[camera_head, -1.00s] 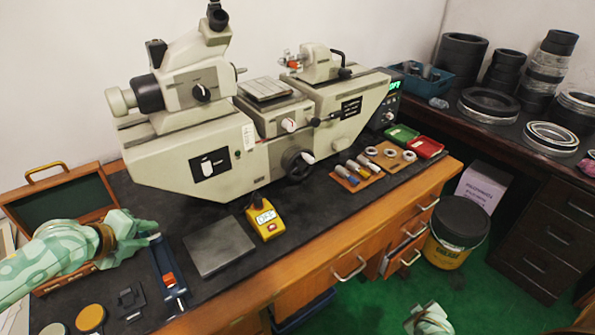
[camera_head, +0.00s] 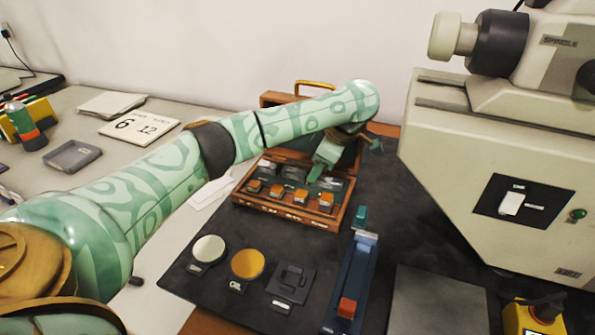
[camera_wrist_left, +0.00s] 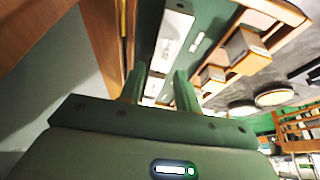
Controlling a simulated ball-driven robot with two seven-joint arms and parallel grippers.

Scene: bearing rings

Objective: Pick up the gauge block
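The open wooden case (camera_head: 345,213) holds several small orange-brown and grey pieces and steel-looking blocks on a dark bed. In the left wrist view a long pale grey block, which looks like a gauge block (camera_wrist_left: 174,32), lies in the green-lined case just beyond my fingers. My left gripper (camera_wrist_left: 158,88) is open, its two green fingers apart and pointing at the pale block. I cannot tell whether they touch it. In the head view my left gripper (camera_head: 335,160) is over the back right of the case, partly hidden by its wrist. My right gripper is not in view.
A blue tray-like holder (camera_head: 350,270) with an orange piece lies right of the case. A white disc (camera_head: 208,248), an orange disc (camera_head: 247,264) and a dark plate (camera_head: 292,282) lie in front. The large measuring machine (camera_head: 470,150) stands to the right. A desk calendar (camera_head: 140,126) is at left.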

